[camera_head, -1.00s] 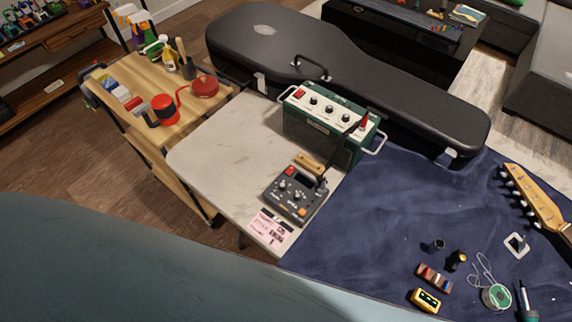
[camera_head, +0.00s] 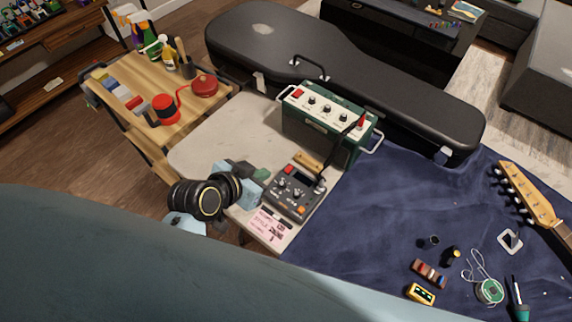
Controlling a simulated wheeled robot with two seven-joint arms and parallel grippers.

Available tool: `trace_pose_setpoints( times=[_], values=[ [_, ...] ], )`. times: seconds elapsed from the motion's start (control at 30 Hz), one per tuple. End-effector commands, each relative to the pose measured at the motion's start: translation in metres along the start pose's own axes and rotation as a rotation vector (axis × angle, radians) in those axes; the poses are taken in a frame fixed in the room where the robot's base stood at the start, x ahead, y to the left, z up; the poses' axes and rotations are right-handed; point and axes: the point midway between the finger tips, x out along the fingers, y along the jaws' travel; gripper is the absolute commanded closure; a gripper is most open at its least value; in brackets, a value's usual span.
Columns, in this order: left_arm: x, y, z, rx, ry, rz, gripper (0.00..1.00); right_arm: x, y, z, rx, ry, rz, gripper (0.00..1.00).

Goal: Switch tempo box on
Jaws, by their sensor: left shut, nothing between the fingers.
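The grey box (camera_head: 293,193) with a dark screen, knobs, a red button and an orange button looks like the tempo box. It lies flat on the pale table top (camera_head: 215,140), in front of the green amplifier (camera_head: 322,128). A dark cable runs between the box and the amplifier. My left gripper (camera_head: 260,178) is shut and empty. It has come in from the lower left and its tip is just left of the grey box, near its red button; I cannot tell whether it touches. My right gripper is not in view.
A pink-and-white note (camera_head: 267,228) lies at the table's front edge. A black guitar case (camera_head: 340,75) lies behind the amplifier. A blue cloth (camera_head: 390,215) to the right holds small tools and a guitar neck (camera_head: 530,190). A wooden cart (camera_head: 140,100) stands at the left.

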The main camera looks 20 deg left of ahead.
Motion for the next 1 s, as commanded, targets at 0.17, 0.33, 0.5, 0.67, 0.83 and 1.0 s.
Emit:
trace_pose_setpoints(
  times=[0.17, 0.33, 0.5, 0.67, 0.83, 1.0],
  values=[
    [0.006, -0.003, -0.011, 0.006, 0.059, -0.013, 1.00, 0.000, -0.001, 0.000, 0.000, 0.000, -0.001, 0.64],
    [0.006, -0.003, -0.011, 0.007, 0.059, -0.013, 1.00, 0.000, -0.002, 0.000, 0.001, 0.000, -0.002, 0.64],
    [0.009, -0.003, -0.011, 0.006, 0.058, -0.013, 1.00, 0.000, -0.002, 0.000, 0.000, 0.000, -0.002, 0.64],
    [0.027, -0.003, -0.012, 0.005, 0.058, -0.013, 1.00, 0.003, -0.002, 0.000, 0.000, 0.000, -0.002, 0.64],
    [0.062, -0.003, -0.015, 0.003, 0.059, -0.012, 1.00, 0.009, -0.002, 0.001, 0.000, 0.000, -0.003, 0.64],
    [0.097, -0.004, -0.016, 0.004, 0.059, -0.013, 1.00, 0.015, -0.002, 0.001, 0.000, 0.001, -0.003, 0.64]
  ],
)
